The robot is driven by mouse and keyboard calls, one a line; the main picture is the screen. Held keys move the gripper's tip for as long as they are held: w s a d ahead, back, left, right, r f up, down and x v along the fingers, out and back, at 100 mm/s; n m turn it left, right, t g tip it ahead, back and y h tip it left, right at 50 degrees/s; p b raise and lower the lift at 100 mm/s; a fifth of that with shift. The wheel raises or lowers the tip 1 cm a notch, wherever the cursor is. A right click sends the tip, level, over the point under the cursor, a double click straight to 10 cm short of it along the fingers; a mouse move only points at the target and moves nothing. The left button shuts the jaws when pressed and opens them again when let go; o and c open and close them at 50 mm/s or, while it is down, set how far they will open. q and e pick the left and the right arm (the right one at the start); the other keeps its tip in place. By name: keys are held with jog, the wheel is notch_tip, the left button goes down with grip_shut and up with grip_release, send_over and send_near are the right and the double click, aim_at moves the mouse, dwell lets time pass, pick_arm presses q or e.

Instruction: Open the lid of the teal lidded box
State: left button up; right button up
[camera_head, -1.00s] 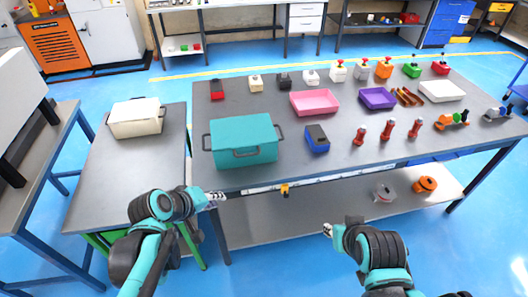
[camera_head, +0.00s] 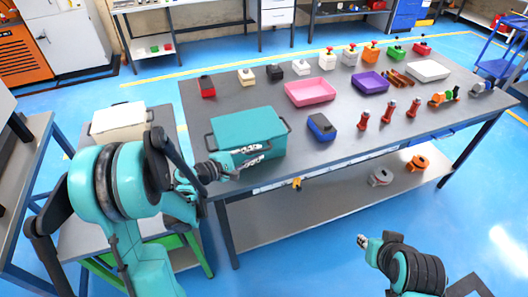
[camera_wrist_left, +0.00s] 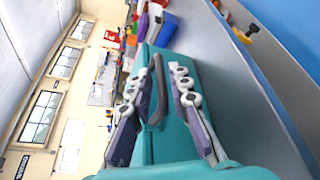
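The teal lidded box (camera_head: 247,127) stands near the front left edge of the main table, with its lid down. In the left wrist view the box (camera_wrist_left: 172,60) shows close up, with a dark curved handle (camera_wrist_left: 159,105) on its near side. My left gripper (camera_head: 236,164) is at the box's front left in the head view. In the wrist view its two fingers (camera_wrist_left: 168,82) are apart, one on each side of the handle; contact is not clear. My right gripper (camera_head: 361,241) is low in front of the table, away from the box; its finger opening is too small to judge.
A white lidded box (camera_head: 120,120) stands on the left side table. A blue-black box (camera_head: 321,127) and a pink tray (camera_head: 310,92) are close to the teal box's right. Several red bottle-like items (camera_head: 388,111) and small boxes stand further right and behind.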

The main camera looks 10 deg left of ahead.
aim_at(262, 150)
pick_arm(q)
jog(key=shift+b+x, duration=0.35)
jog(key=shift+x, duration=1.5)
jog(key=shift+c, duration=0.3)
grip_shut()
